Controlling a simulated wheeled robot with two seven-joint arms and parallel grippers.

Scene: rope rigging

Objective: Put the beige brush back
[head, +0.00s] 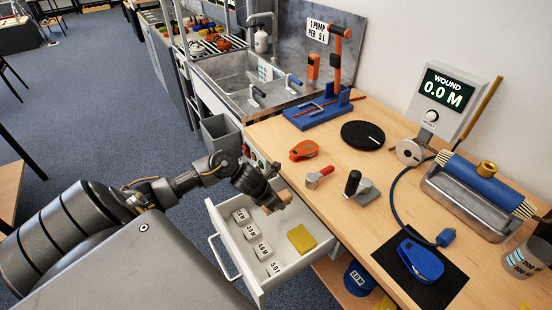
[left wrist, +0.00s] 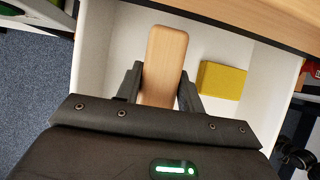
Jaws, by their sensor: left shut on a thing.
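My left gripper (head: 272,196) reaches over the open white drawer (head: 318,256) under the wooden worktop. It is shut on the beige brush (left wrist: 165,55), whose smooth wooden back shows between the fingers in the left wrist view. In the head view only a small tan part of the brush (head: 284,196) shows beside the fingers. Its bristles are hidden. I cannot tell whether the brush touches the drawer floor. My right gripper is not in view.
A yellow block (head: 301,239) lies in the drawer, right of the brush; it also shows in the left wrist view (left wrist: 221,80). Several number labels (head: 262,249) line the drawer's left side. The worktop edge (head: 320,215) borders the drawer. A grey bin (head: 221,137) stands behind.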

